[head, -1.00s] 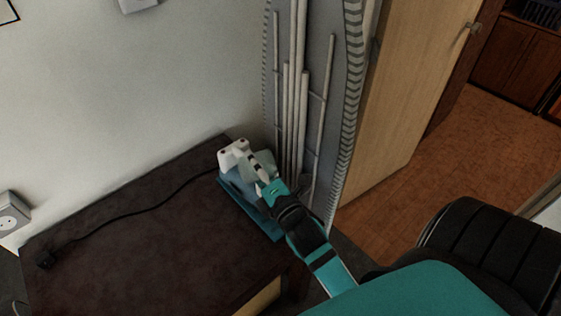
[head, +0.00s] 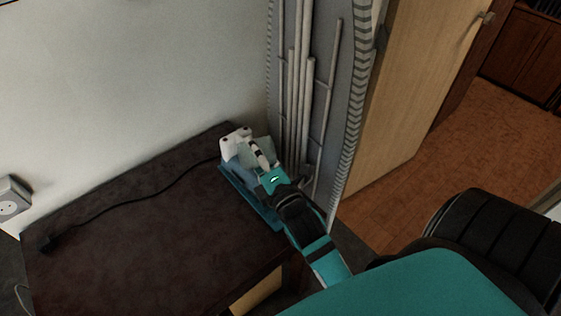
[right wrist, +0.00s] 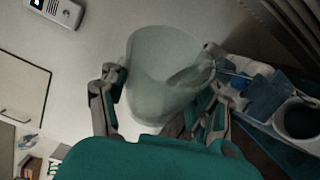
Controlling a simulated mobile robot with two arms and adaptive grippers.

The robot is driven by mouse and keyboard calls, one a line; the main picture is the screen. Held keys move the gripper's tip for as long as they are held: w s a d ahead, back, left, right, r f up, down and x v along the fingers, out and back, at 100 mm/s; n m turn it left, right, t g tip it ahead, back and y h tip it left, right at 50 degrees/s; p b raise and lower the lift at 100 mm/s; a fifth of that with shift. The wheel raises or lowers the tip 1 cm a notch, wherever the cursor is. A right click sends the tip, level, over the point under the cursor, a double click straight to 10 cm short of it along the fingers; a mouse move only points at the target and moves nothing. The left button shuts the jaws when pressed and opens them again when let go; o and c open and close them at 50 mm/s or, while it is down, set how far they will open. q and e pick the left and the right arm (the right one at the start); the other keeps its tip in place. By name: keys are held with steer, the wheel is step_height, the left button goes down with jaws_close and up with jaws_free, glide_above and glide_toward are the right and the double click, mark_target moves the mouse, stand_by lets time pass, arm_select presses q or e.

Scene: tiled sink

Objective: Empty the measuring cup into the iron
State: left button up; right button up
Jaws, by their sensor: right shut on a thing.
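My right gripper (head: 262,167) is shut on a clear, greenish measuring cup (head: 264,148). The right wrist view shows the cup (right wrist: 158,68) between the two fingers of the gripper (right wrist: 158,98). The iron (head: 236,142), white and blue, is at the back right corner of the dark table, right beside the cup and partly hidden behind it and the gripper. It also shows in the right wrist view (right wrist: 262,92), to the right of the cup. I cannot tell whether the cup touches the iron or holds liquid. My left gripper is not in view.
The dark table (head: 130,215) is mostly bare, with a black cord (head: 150,196) running across it to a plug. An ironing board (head: 345,110) stands upright behind the iron. A wall socket (head: 12,198) is at the left. An open wooden door (head: 415,90) is at the right.

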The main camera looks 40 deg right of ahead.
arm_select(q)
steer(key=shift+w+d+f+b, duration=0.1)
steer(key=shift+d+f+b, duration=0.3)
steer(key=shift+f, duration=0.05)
arm_select(e)
steer(key=shift+r+m, duration=0.15)
steer(key=shift+m, duration=0.15)
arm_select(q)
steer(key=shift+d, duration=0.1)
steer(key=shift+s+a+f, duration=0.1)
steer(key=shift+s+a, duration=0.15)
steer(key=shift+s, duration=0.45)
arm_select(e)
steer(key=shift+d+r+m+t, duration=0.1)
steer(key=shift+r+m+t, duration=0.1)
steer(key=shift+m+t, duration=0.25)
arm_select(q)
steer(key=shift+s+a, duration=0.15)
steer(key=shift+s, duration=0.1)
arm_select(e)
steer(key=shift+a+r+m, duration=0.1)
steer(key=shift+a+m, duration=0.1)
steer(key=shift+m, duration=0.15)
